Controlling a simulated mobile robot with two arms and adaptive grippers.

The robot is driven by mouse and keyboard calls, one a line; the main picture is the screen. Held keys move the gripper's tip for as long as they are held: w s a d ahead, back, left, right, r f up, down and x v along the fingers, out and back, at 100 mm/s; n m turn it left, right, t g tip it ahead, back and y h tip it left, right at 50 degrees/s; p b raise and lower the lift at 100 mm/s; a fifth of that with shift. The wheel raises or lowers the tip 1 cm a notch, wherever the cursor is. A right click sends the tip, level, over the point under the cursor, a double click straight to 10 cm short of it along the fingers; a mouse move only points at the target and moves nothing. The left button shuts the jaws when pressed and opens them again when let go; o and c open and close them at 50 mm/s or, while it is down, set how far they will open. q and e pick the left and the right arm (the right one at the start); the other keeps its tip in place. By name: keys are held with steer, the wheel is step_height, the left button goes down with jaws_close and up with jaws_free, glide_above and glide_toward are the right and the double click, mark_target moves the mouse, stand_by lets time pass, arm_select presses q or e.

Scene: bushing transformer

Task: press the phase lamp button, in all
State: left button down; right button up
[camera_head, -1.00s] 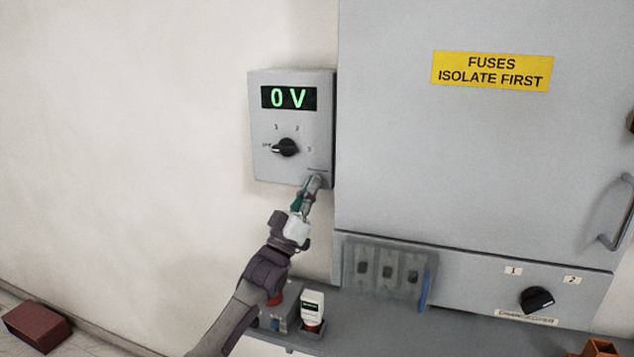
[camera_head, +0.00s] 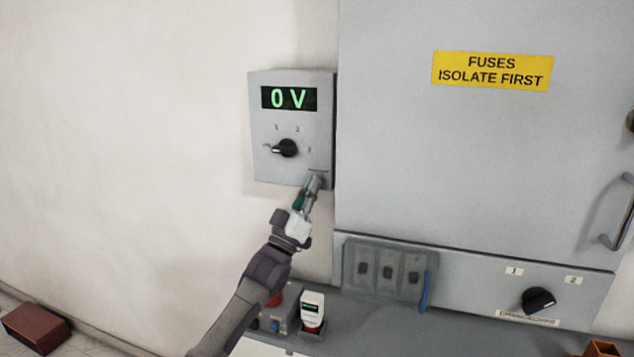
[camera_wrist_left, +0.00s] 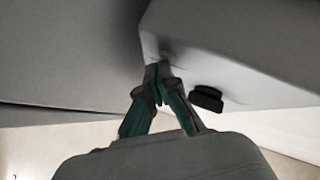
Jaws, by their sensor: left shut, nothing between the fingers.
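A grey wall box (camera_head: 291,125) shows a green "0 V" display (camera_head: 289,97) and a black rotary knob (camera_head: 285,148) with marked positions around it. My left gripper (camera_head: 316,180) is shut and empty, with its fingertips at the lower right corner of the box face. The fingers cover that spot, so the phase lamp button is hidden in the head view. In the left wrist view the closed fingertips (camera_wrist_left: 159,66) meet or nearly meet the box face (camera_wrist_left: 215,50) at a small dim spot; I cannot tell if they touch. The right gripper is not in view.
A large grey cabinet (camera_head: 480,150) with a yellow fuse sign (camera_head: 492,71) stands close to the right of the box. Below are a shelf (camera_head: 375,323), a fuse block (camera_head: 387,272), a small white device (camera_head: 312,308) and a black selector (camera_head: 538,300). The wall at left is clear.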

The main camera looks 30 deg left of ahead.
arm_select(q)
steer(key=shift+s+y, duration=0.15)
steer(key=shift+y, duration=0.15)
steer(key=shift+s+d+p, duration=0.2)
steer(key=shift+s+p, duration=0.25)
steer(key=shift+s, duration=0.25)
steer(key=s+p, duration=0.1)
steer(key=s, duration=0.1)
steer(key=s+d+p, duration=0.1)
steer(key=s, duration=0.1)
steer(key=shift+s+d, duration=0.1)
steer(key=shift+s, duration=0.3)
